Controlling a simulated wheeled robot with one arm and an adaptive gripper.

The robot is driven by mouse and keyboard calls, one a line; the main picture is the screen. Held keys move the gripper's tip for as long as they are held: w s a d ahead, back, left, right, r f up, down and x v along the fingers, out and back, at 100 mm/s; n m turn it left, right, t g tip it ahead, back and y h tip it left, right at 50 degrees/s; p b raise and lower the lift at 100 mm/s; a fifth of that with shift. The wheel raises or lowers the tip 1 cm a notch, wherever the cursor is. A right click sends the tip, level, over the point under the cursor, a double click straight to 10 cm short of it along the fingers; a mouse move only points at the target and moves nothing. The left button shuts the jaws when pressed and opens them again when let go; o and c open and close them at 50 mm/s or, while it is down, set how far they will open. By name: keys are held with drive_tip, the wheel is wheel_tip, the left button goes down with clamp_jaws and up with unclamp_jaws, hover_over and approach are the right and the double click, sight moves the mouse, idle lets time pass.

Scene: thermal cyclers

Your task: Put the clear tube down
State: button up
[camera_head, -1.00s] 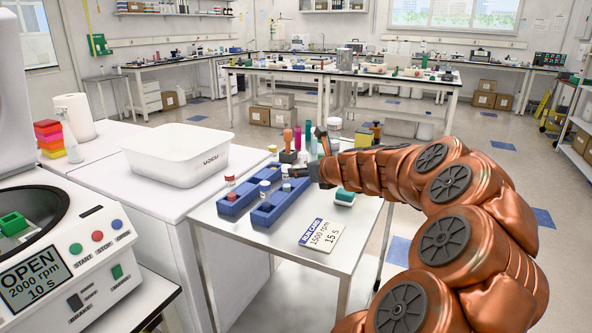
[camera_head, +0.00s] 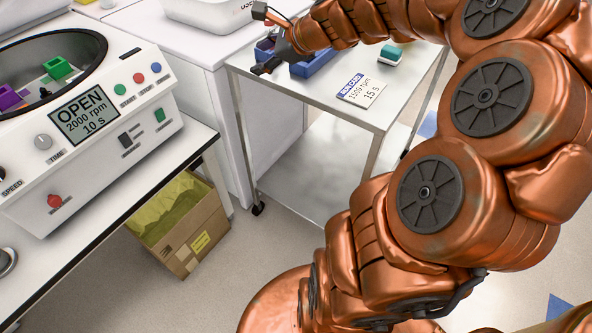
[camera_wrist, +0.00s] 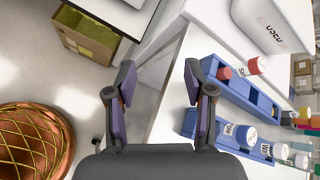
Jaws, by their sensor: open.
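My gripper (camera_wrist: 160,82) is open, with nothing between its fingers. In the head view, my gripper (camera_head: 266,56) is over the left edge of the small table, partly in front of the blue racks. A second blue rack (camera_wrist: 218,131) holds several white-capped tubes (camera_wrist: 246,135). I cannot tell which tube is the clear one.
An open centrifuge (camera_head: 110,130) stands on the left bench. A run card (camera_head: 361,91) and a teal-and-white block (camera_head: 391,54) lie on the small table (camera_head: 310,91). A white basin (camera_wrist: 275,25) is beyond the racks. A cardboard box (camera_head: 188,237) stands on the floor.

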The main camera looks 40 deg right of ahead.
drive_tip(key=s+a+f+n+g+y, duration=0.1)
drive_tip(key=s+a+f+n+g, duration=0.3)
drive_tip(key=s+a+n, duration=0.4)
drive_tip(key=s+a+f+n+g, duration=0.35)
drive_tip(key=s+a+n, duration=0.25)
drive_tip(key=a, duration=0.5)
drive_tip(key=s+d+f+n+g+h, duration=0.1)
drive_tip(key=s+f+n+g+h, duration=0.1)
drive_tip(key=s+n, duration=0.3)
drive_tip(key=s+d+f+n+g+h, duration=0.1)
drive_tip(key=s+n, duration=0.5)
drive_tip(key=s, duration=0.7)
wheel_tip(320, 180, down, 2)
drive_tip(key=shift+s+f+g+h, duration=0.1)
drive_tip(key=shift+s+g+h, duration=0.2)
drive_tip(key=shift+g+h, duration=0.7)
drive_tip(key=shift+d+g+y, duration=0.1)
drive_tip(key=shift+g+y, duration=0.15)
drive_tip(key=shift+y, duration=0.05)
wheel_tip(320, 180, up, 15)
drive_tip(key=w+t+p, duration=0.1)
drive_tip(key=p, duration=1.2)
drive_tip(key=shift+p, duration=0.4)
drive_tip(key=shift+f, duration=0.1)
drive_tip(key=shift+c, duration=0.3)
